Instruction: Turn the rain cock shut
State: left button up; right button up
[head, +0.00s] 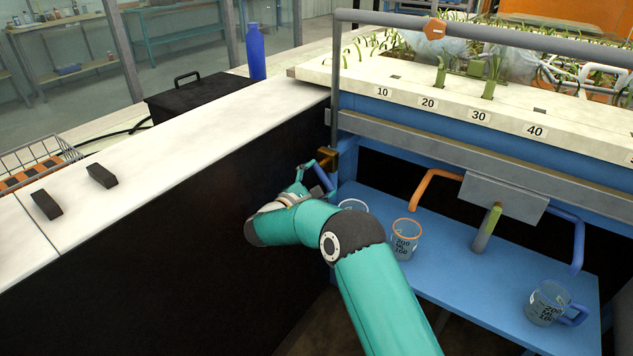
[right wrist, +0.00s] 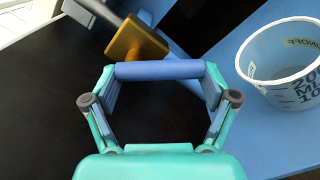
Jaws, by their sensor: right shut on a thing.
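The rain cock has a brass body (head: 327,158) at the left end of the blue frame; the brass also shows in the right wrist view (right wrist: 138,44). Its blue handle (right wrist: 158,70) spans between the fingertips of my right gripper (right wrist: 160,76), which is shut on it. In the head view the right gripper (head: 312,178) is beside the wall, with the blue handle (head: 322,176) partly hidden by it. My left gripper is not in view.
A clear jug (right wrist: 285,65) stands close right of my gripper. An orange-rimmed jug (head: 405,240) and a blue-handled jug (head: 547,302) stand on the blue shelf (head: 460,275). A black wall (head: 200,230) lies left. Orange (head: 425,180) and blue (head: 577,240) pipes hang above the shelf.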

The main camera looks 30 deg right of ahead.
jog(key=shift+f, duration=0.3)
jog(key=m+b, duration=0.3)
jog(key=b, duration=0.2)
jog(key=w+m+b, duration=0.1)
jog(key=m+b, duration=0.2)
jog(key=b, duration=0.2)
jog(key=m+b, duration=0.2)
jog(key=b, duration=0.3)
jog(key=shift+w+a+m, duration=0.1)
jog(key=shift+w+m, duration=0.3)
jog(key=shift+r, duration=0.1)
jog(key=o, duration=1.5)
jog(key=shift+w, duration=0.1)
